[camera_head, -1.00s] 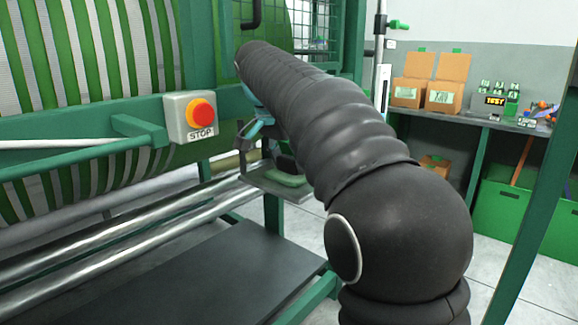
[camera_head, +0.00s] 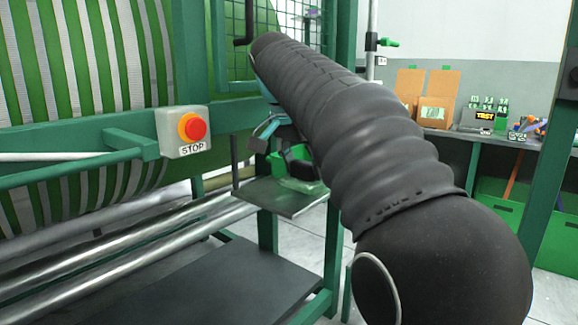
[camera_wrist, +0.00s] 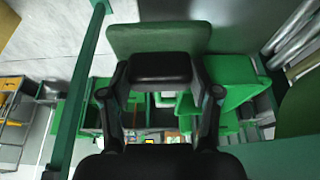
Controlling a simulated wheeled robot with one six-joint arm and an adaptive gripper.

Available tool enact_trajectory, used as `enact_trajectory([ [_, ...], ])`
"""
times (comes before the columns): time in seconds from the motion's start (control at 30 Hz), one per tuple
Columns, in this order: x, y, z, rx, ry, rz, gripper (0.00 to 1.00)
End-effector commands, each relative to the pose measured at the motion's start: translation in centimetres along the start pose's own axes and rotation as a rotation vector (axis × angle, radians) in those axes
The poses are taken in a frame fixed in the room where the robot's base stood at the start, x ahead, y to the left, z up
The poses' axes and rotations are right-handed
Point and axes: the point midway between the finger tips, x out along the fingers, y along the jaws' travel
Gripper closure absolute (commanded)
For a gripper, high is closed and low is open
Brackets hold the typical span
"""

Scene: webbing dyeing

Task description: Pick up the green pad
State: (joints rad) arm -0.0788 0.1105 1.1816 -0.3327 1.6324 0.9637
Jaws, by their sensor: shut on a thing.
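The green pad (camera_head: 297,185) shows in the head view below my gripper (camera_head: 285,158), over a small grey plate (camera_head: 268,200). In the wrist view the pad (camera_wrist: 150,38) is a flat, pale green piece beyond a black block (camera_wrist: 160,70). My gripper's fingers (camera_wrist: 160,76) stand on both sides of this block and are shut on it; it appears to be the pad's grip. My black arm hides part of the pad in the head view. I cannot tell whether the pad touches the plate or is just above it.
A red stop button (camera_head: 192,127) is on the machine frame to the left. Steel rollers (camera_head: 110,255) run below it. A dark platform (camera_head: 215,280) is in front. Cardboard boxes (camera_head: 437,95) stand on a bench at the right. A green post (camera_head: 555,170) stands at the far right.

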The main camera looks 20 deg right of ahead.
Motion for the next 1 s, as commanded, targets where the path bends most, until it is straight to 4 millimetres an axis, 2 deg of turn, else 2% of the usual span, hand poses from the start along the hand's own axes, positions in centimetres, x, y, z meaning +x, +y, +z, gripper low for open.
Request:
enact_trajectory([
  [0.3,0.1,7.8,0.0,0.004,0.001,0.001,0.75],
  [0.5,0.0,10.8,0.0,0.004,0.001,0.0,0.75],
  [0.7,0.0,12.1,0.0,0.002,0.001,0.0,0.75],
  [1.0,0.0,12.2,0.0,0.0,0.001,0.0,0.75],
])
